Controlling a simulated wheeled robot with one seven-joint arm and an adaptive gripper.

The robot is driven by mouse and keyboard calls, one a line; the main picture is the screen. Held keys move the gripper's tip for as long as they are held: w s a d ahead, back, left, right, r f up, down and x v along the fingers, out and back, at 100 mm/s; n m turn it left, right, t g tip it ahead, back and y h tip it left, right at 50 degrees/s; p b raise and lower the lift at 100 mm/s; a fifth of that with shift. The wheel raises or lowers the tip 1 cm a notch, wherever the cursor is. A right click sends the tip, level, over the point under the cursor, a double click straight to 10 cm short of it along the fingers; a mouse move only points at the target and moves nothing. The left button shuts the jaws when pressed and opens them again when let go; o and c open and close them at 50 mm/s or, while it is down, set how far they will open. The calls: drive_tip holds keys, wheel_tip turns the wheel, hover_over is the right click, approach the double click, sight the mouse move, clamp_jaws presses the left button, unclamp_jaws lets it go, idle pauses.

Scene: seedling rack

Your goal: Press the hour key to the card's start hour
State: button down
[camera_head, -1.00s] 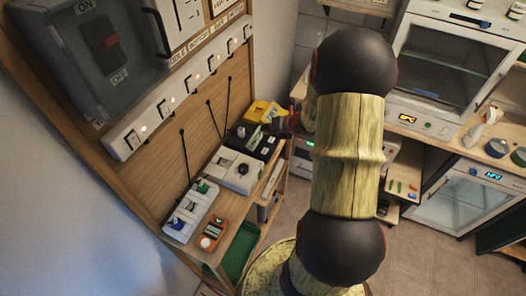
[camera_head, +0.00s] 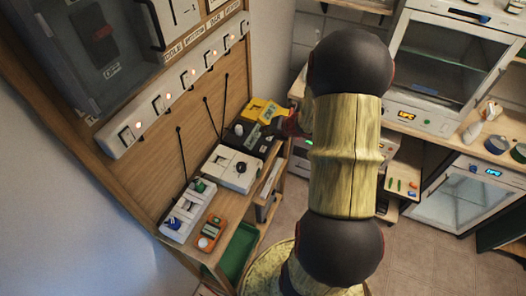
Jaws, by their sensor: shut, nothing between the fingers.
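The hour key is not distinguishable; small keys on these devices are too small to read.
A switch strip (camera_head: 176,94) runs along the panel above thin black rods. My arm hides the middle.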

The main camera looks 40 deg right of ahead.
sight(265, 148)
wheel_tip(265, 148, down, 7)
drive_tip(key=b, duration=0.5)
drive_tip(key=shift+r, duration=0.15)
idle(1.0)
drive_tip(key=shift+f+b, duration=0.4)
drive_tip(key=shift+f+b, duration=0.3)
drive_tip(key=shift+f, duration=0.05)
idle(0.5)
drive_tip(key=shift+r, duration=0.15)
drive_tip(key=shift+r+p, duration=0.65)
drive_tip(key=shift+p, duration=0.1)
drive_tip(key=shift+r, duration=0.1)
wheel_tip(265, 148, up, 5)
drive_tip(key=p, duration=0.4)
drive_tip(key=shift+p, duration=0.3)
